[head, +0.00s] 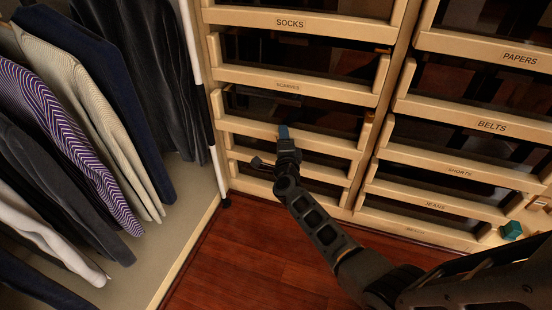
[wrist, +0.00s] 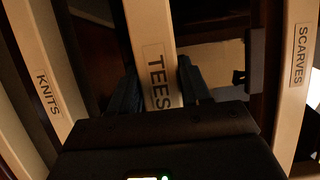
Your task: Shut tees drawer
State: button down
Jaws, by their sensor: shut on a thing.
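The tees drawer's pale wooden front shows in the wrist view (wrist: 150,30), running between my fingers with the label "TEES" on it. In the head view the same drawer front (head: 243,125) lies just below the scarves drawer. My gripper (wrist: 157,88) is shut on this front, one finger on each side of it. In the head view my gripper (head: 284,134) is at the middle of the front, and my wrist hides the label. How far the drawer stands out is hard to tell.
The scarves drawer (head: 325,92) is above, and the knits drawer (wrist: 35,65) is on the other side. More drawers, such as belts (head: 465,120), stand to the right. Hanging clothes (head: 85,130) and a pole (head: 205,120) are at left. Red wooden floor (head: 250,260) is clear.

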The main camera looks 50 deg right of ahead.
jog(key=d, duration=0.1)
jog(key=w+d, duration=0.1)
jog(key=d, duration=0.1)
jog(key=shift+w+d+f+b, duration=0.15)
jog(key=shift+d+b, duration=0.1)
jog(key=shift+b, duration=0.15)
jog(key=c, duration=0.8)
grip_release()
jog(key=shift+d, duration=0.1)
jog(key=shift+o, duration=0.8)
jog(key=shift+r, duration=0.2)
jog(key=shift+d, duration=0.1)
